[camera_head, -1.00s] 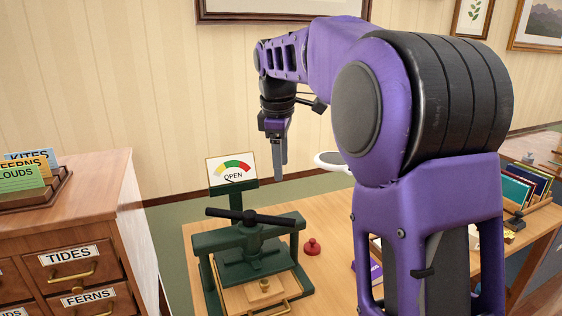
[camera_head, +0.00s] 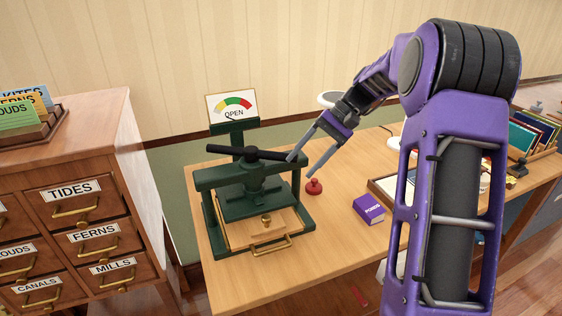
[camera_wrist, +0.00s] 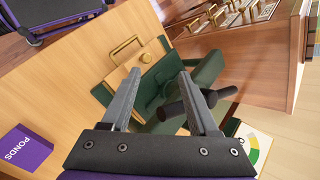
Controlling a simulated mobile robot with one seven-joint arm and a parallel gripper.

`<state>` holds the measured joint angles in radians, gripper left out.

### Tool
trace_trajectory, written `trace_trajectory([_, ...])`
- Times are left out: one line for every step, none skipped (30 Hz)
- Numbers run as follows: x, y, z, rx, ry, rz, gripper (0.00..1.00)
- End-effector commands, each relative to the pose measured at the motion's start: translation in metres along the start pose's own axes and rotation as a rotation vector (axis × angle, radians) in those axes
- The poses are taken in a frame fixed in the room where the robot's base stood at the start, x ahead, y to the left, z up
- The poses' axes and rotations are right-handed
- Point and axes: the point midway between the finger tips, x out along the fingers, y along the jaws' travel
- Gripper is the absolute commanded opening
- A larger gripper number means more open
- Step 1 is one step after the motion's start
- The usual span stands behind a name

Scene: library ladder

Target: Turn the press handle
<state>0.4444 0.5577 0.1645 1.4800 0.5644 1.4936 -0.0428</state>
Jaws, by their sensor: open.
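The green book press (camera_head: 252,192) stands on the wooden table. Its black bar handle (camera_head: 235,151) lies across the top of the screw, one end pointing right toward my gripper. I cannot tell whether a finger touches the handle.
A red stamp (camera_head: 314,187) stands just right of the press. A purple box (camera_head: 370,208) labelled PONDS lies farther right. A wooden drawer cabinet (camera_head: 75,200) stands to the left, beyond a gap. The table front between press and box is clear.

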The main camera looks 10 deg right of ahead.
Motion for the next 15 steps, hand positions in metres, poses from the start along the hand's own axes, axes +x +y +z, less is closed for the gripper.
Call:
trace_trajectory([0.003, 0.017, -0.007, 0.164, -0.028, -0.097, 0.61])
trace_trajectory([0.004, 0.022, -0.009, 0.263, -0.051, -0.156, 0.61])
trace_trajectory([0.002, 0.029, -0.013, 0.391, -0.083, -0.234, 0.61])
trace_trajectory([0.001, 0.034, -0.016, 0.485, -0.111, -0.290, 0.61])
trace_trajectory([-0.002, 0.039, -0.019, 0.576, -0.141, -0.348, 0.61])
trace_trajectory([-0.006, 0.047, -0.023, 0.693, -0.184, -0.421, 0.61])
trace_trajectory([-0.010, 0.052, -0.026, 0.775, -0.220, -0.475, 0.61])
trace_trajectory([-0.014, 0.057, -0.029, 0.852, -0.256, -0.526, 0.61])
trace_trajectory([-0.019, 0.064, -0.033, 0.947, -0.305, -0.591, 0.61])
trace_trajectory([-0.024, 0.069, -0.036, 1.011, -0.343, -0.636, 0.61])
trace_trajectory([-0.028, 0.074, -0.038, 1.069, -0.379, -0.678, 0.61])
trace_trajectory([-0.034, 0.081, -0.042, 1.137, -0.423, -0.727, 0.61])
trace_trajectory([-0.038, 0.084, -0.044, 1.179, -0.456, -0.759, 0.61])
trace_trajectory([-0.042, 0.088, -0.045, 1.216, -0.485, -0.787, 0.61])
trace_trajectory([-0.046, 0.092, -0.047, 1.255, -0.519, -0.817, 0.61])
